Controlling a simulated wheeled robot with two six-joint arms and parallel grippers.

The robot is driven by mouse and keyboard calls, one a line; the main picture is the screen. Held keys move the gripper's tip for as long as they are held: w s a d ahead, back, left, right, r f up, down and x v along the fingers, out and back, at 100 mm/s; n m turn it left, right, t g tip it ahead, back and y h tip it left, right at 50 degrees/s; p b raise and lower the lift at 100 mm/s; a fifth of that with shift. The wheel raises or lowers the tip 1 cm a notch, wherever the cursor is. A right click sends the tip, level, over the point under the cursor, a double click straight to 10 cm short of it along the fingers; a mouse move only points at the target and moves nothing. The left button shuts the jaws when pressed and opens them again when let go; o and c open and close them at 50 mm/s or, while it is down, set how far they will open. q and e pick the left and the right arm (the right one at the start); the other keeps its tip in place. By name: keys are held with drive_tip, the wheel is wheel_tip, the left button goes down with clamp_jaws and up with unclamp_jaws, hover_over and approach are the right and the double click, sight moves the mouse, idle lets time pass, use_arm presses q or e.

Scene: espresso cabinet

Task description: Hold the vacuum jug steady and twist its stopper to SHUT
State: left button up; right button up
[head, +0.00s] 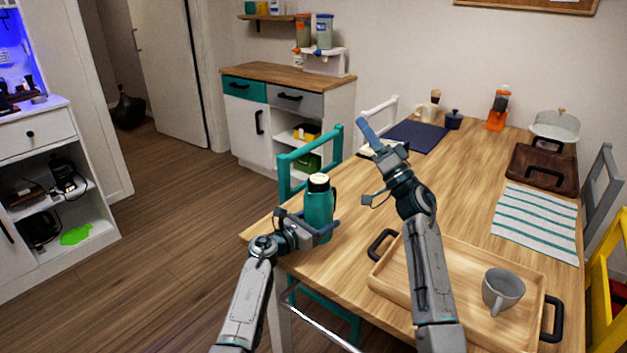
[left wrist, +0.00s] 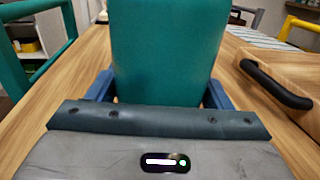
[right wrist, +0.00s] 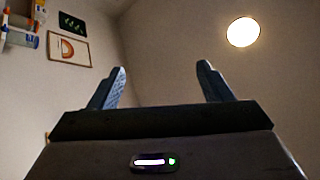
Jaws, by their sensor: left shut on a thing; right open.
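The teal vacuum jug (head: 318,208) stands upright at the table's near left edge, with a pale-topped stopper (head: 319,180) and a dark collar on it. The stopper's markings are too small to read. My left gripper (head: 322,231) is shut around the jug's lower body. In the left wrist view the jug's teal wall (left wrist: 165,45) fills the space between the fingers; the stopper is out of that frame. My right gripper (head: 370,138) is open and empty, raised to the right of the jug and pointing upward. The right wrist view shows bare wall and ceiling between its fingers (right wrist: 162,70).
A wooden tray (head: 390,285) with a grey mug (head: 502,290) lies right of the jug, under my right arm. A teal chair (head: 338,150) stands behind the jug. A striped cloth (head: 535,222) and a dark brown tray (head: 540,170) lie farther right.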

wheel_tip(320, 180, down, 5)
drive_tip(key=s+a+n+g+y, duration=0.1)
drive_tip(key=a+n+g+y, duration=0.1)
drive_tip(key=n+g, duration=0.5)
drive_tip(key=n+g+h, duration=0.3)
drive_tip(key=n+g, duration=0.1)
drive_tip(key=n, duration=0.2)
approach(314, 177)
drive_tip(key=x, duration=0.6)
drive_tip(key=f+x, duration=0.1)
drive_tip(key=x, duration=0.3)
drive_tip(key=shift+w, duration=0.1)
drive_tip(key=c, duration=1)
